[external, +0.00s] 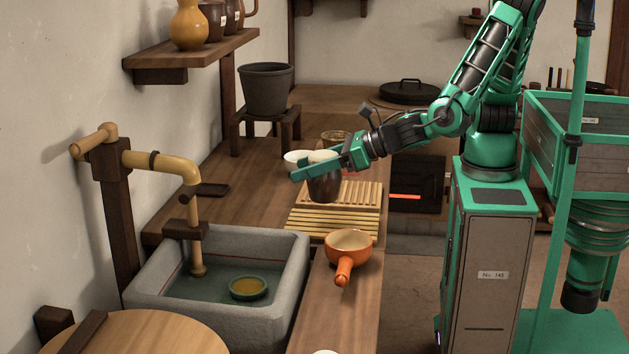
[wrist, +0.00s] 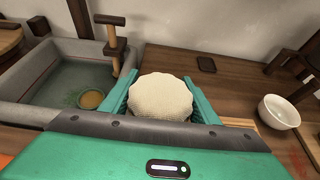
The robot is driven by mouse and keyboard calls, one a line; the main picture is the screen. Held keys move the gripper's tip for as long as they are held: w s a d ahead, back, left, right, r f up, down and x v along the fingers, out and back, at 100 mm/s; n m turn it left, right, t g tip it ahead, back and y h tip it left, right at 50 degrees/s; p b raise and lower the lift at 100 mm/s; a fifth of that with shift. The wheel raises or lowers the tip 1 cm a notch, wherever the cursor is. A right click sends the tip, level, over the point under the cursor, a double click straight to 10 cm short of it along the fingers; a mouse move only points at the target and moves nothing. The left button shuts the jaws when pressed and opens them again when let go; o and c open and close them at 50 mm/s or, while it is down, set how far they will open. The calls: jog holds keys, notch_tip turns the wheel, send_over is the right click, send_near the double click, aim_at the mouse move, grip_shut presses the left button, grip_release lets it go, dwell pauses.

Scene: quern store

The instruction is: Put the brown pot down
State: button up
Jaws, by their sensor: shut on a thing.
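The brown pot (external: 325,188) is dark, upright, and has a pale cream top (external: 322,156). My gripper (external: 312,169) is shut around its upper part, with a green finger on the near side. In the wrist view only the pot's round, ridged cream top (wrist: 160,97) shows, between the two fingers; its body is hidden below. In the external view the pot is in front of or over the slatted wooden rack (external: 362,193) on the counter. I cannot tell whether its base touches the rack.
An orange handled pan (external: 348,247) stands in front of the rack. The stone sink (external: 297,262) with a green bowl (external: 248,288) is at the left. A white bowl (wrist: 279,112) and a glass jar (external: 336,138) stand behind the pot. A dark bucket (external: 266,90) sits on a stand.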

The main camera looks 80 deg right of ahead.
aim_at(340, 174)
jog(key=shift+w+d+f, duration=0.3)
jog(key=shift+w+f, duration=0.35)
jog(key=shift+f, duration=0.5)
jog(key=shift+w+d+f, duration=0.3)
jog(key=shift+w+f, duration=0.35)
jog(key=shift+f, duration=0.45)
jog(key=shift+w+d+f, duration=0.3)
jog(key=shift+w+f, duration=0.35)
jog(key=shift+f, duration=0.5)
jog(key=shift+f, duration=0.1)
jog(key=o, duration=1.5)
jog(key=v, duration=1.2)
jog(key=shift+s, duration=0.1)
jog(key=shift+d, duration=0.1)
